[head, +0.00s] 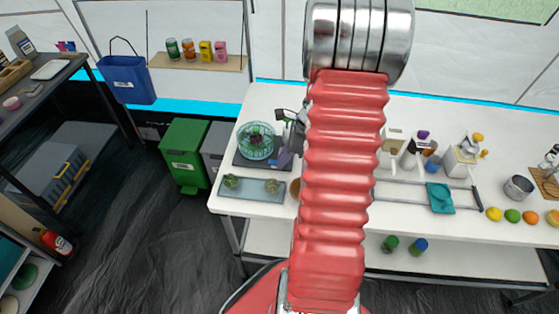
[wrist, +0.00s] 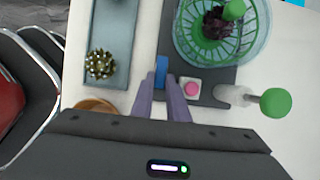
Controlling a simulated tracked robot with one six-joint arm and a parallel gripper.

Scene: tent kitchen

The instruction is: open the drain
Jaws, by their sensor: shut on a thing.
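A clear round bowl with a green basket (wrist: 222,50) stands on a dark base (wrist: 208,76) in the wrist view. It holds dark red leaves. A blue tab (wrist: 161,72) sits at the base's left front edge, next to a pink button (wrist: 193,90). A green-knobbed handle (wrist: 275,102) sticks out to the right. I cannot tell which part is the drain control. My gripper (wrist: 162,82) has its purple fingers closed around the blue tab. In the head view the bowl (head: 257,140) is on the white counter, left of my arm; my gripper there is partly hidden.
A grey-blue tray (head: 250,188) with small plants lies in front of the base. A brown round dish (wrist: 95,104) is close to my left finger. Bottles and dispensers stand to the right on the counter (head: 407,203). A green bin (head: 184,153) is at left.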

